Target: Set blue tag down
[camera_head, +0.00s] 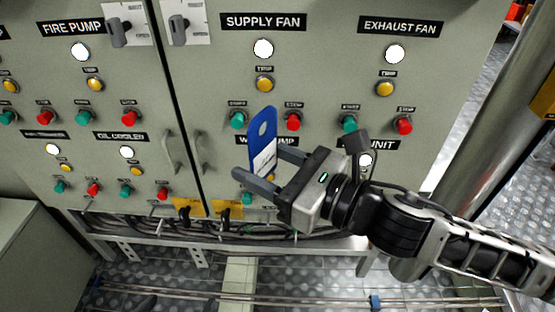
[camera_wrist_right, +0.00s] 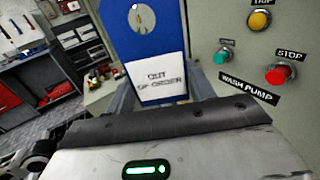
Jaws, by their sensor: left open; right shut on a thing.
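The blue tag (camera_head: 263,128) is a flat plate with a hole near its top and a white label. It stands roughly upright between the fingers of my right gripper (camera_head: 257,162), which is shut on it in front of the grey panel (camera_head: 320,80). In the right wrist view the tag (camera_wrist_right: 148,48) fills the upper middle, and its label reads "OUT OF ORDER". My left gripper is not in view.
Knobs and coloured buttons (camera_head: 293,122) stick out from the panel. A thick metal pipe (camera_head: 500,110) stands at the right.

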